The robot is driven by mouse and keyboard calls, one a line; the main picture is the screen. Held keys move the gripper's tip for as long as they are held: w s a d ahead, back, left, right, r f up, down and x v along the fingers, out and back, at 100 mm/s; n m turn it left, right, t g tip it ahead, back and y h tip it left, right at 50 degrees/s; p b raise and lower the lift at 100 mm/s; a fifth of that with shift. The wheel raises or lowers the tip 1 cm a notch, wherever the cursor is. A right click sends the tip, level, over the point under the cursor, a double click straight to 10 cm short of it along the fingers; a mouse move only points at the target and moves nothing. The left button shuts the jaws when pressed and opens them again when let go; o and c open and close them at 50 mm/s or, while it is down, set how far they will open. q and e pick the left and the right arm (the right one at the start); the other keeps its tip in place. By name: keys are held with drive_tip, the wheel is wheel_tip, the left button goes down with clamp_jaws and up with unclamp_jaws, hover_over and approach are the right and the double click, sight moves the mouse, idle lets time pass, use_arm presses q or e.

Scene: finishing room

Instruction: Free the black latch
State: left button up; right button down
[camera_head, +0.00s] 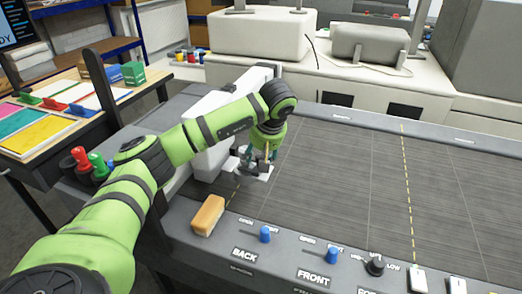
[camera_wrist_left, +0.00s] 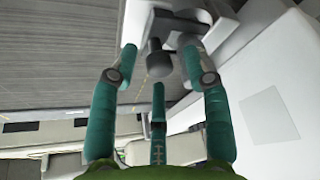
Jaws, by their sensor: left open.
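My left gripper (camera_head: 258,158) reaches down beside the white machine housing at the left end of the grey bed. Its teal fingers also show in the wrist view (camera_wrist_left: 158,78), spread open. The black latch (camera_wrist_left: 160,62), a dark knob on a bracket, sits between the two outer fingertips in that view. I see clear space on its left; whether the right fingertip touches it I cannot tell. In the head view the latch (camera_head: 264,169) is small and partly hidden by the fingers. My right gripper is not in view.
A tan block (camera_head: 208,214) lies on the front rail, left of the blue knobs (camera_head: 265,233). The white housing (camera_head: 214,103) stands close to my arm. A side table (camera_head: 80,118) holds coloured cards and boxes. The bed (camera_head: 350,165) to the right is clear.

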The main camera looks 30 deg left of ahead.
use_arm(q)
drive_tip(key=shift+f, duration=0.1)
drive_tip(key=c, duration=0.9)
clamp_jaws()
drive_tip(key=shift+d, duration=0.15)
drive_tip(key=d, duration=0.1)
drive_tip(key=w+d, duration=0.1)
drive_tip(key=d, duration=0.1)
drive_tip(key=shift+d, duration=0.3)
drive_tip(key=o, duration=0.9)
unclamp_jaws()
drive_tip(key=shift+d, duration=0.1)
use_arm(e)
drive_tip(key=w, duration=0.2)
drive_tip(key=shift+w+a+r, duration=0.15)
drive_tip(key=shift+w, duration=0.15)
